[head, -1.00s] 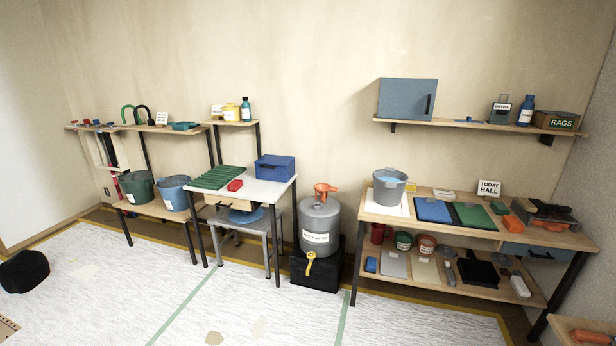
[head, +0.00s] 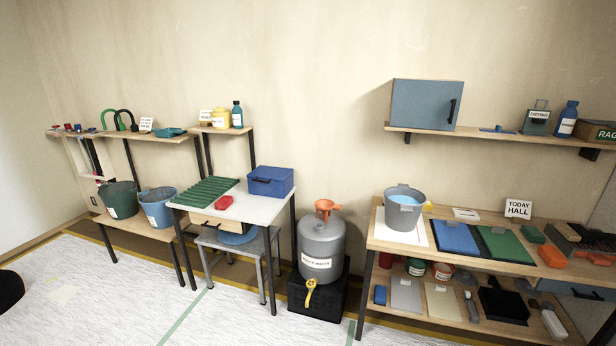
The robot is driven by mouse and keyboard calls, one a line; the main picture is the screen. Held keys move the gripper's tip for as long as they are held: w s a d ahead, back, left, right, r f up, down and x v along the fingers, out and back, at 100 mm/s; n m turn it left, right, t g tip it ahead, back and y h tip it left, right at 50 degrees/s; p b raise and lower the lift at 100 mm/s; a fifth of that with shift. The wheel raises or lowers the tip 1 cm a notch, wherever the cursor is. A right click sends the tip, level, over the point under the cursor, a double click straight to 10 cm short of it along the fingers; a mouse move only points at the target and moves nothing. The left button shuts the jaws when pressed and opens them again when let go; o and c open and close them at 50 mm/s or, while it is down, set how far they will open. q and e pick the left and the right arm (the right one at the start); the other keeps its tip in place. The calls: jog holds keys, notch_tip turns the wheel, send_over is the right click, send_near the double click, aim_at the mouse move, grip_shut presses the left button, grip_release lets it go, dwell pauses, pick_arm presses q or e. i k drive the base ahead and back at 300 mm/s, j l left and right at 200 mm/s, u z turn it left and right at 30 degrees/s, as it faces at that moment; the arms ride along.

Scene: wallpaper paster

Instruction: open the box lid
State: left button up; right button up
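A blue box (head: 270,182) with a handle on its front stands at the back right of the small white-topped table (head: 253,209). Its lid looks shut. Neither of my grippers shows in the head view.
A workbench (head: 385,236) with a grey bucket (head: 404,206) is further right. The pale floor (head: 240,322) in front is open.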

aim_at(270, 173)
jog(key=i, duration=1.45)
jog(key=z, duration=0.3)
